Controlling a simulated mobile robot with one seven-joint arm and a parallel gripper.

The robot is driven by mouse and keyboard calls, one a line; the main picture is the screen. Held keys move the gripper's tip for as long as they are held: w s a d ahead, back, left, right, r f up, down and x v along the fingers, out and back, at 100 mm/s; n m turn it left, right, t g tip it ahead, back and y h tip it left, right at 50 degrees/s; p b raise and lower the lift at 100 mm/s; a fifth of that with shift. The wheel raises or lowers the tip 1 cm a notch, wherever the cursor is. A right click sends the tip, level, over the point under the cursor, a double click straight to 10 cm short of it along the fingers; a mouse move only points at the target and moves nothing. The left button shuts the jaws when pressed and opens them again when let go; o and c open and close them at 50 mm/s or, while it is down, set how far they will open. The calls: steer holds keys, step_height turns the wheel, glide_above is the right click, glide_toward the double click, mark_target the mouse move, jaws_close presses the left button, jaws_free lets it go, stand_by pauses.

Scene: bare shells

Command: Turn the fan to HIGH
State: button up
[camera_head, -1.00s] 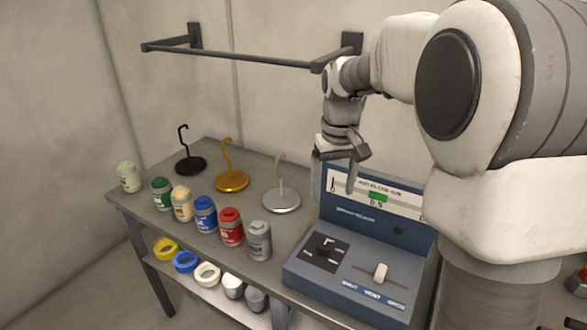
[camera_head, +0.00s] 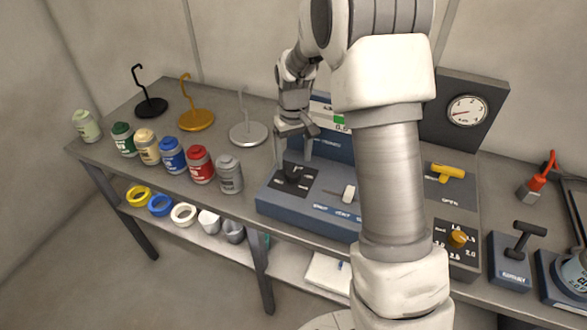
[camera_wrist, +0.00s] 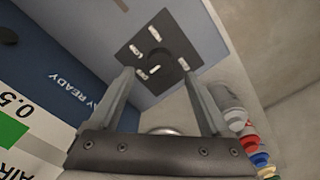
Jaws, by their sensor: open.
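A blue console (camera_head: 310,210) stands on the bench, with a black dial knob (camera_head: 293,173) on a black square plate at its left. The wrist view also shows the knob (camera_wrist: 155,58), with short white marks around it. Labels on the plate are too small to read, so I cannot tell which one is HIGH. My gripper (camera_head: 292,160) points down with its fingers open and empty, just above and around the knob in the head view. In the wrist view my gripper (camera_wrist: 157,76) frames the plate; contact with the knob cannot be told.
A white slider (camera_head: 349,193) sits right of the knob on the console. The console's upright display panel (camera_wrist: 15,125) is close behind my fingers. A grey bottle (camera_head: 229,175) stands left of the console. A yellow knob (camera_head: 457,238) and yellow handle (camera_head: 447,172) are farther right.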

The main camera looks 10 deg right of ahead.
mark_target(294, 172)
step_height(294, 172, down, 5)
steer(key=shift+r, duration=0.1)
stand_by(0.3)
jaws_close()
